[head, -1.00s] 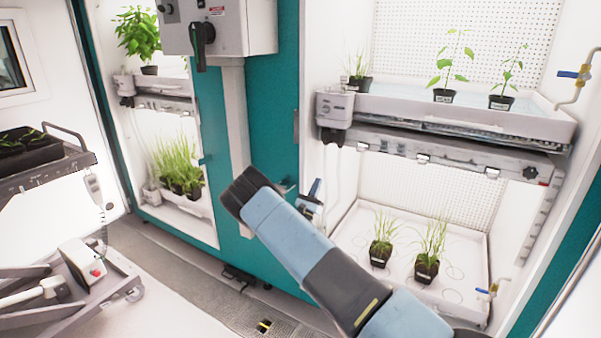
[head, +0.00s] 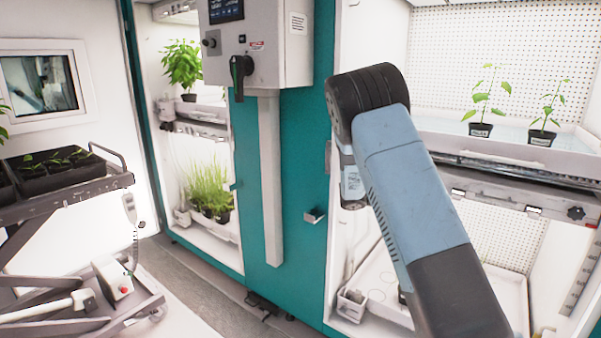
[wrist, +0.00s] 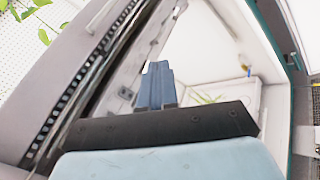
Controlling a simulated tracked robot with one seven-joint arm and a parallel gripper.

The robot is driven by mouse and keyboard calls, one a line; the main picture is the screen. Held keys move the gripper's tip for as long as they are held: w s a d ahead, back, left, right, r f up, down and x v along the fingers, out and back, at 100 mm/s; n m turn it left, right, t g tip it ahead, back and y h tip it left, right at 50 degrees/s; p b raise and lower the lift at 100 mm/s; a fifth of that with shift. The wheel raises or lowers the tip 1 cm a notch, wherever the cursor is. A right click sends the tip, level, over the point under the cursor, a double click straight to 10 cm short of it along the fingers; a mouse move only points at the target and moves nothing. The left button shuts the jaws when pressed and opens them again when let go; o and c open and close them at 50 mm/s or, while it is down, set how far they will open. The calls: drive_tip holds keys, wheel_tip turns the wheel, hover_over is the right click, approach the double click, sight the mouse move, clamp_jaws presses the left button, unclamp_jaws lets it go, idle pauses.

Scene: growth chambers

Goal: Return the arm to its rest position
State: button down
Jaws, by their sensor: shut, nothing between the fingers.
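My arm (head: 415,190) rises across the right of the head view, in front of the right growth chamber. Its blue and dark links bend at a black joint near the top. In the head view a pale wrist part (head: 352,182) hangs below that joint, and the fingers cannot be made out. In the wrist view my gripper (wrist: 157,78) shows as blue-grey fingers pressed together, shut and empty. They point toward the chamber's bright, tilted interior, apart from the shelf edge at left.
The right chamber's upper tray (head: 500,143) holds two potted seedlings. A control box (head: 258,45) hangs on the teal post (head: 300,150). A cart (head: 70,190) with a black seedling tray (head: 60,172) stands at left. The floor (head: 200,285) between is clear.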

drive_tip(key=s+r+m+y, duration=0.3)
drive_tip(key=s+r+y, duration=0.15)
drive_tip(key=s, duration=0.55)
drive_tip(key=s+r+m+y, duration=0.3)
drive_tip(key=s+y, duration=0.3)
drive_tip(key=s, duration=0.4)
drive_tip(key=s+a+r+m+t+y, duration=0.2)
drive_tip(key=s+a, duration=0.4)
drive_tip(key=s, duration=0.4)
drive_tip(key=s+a+r+m+t+y, duration=0.2)
drive_tip(key=s+a+r+t+y, duration=0.1)
drive_tip(key=s+a, duration=0.4)
drive_tip(key=s+t+y, duration=0.1)
drive_tip(key=s+y, duration=0.1)
drive_tip(key=s, duration=0.1)
drive_tip(key=shift+s+r, duration=0.15)
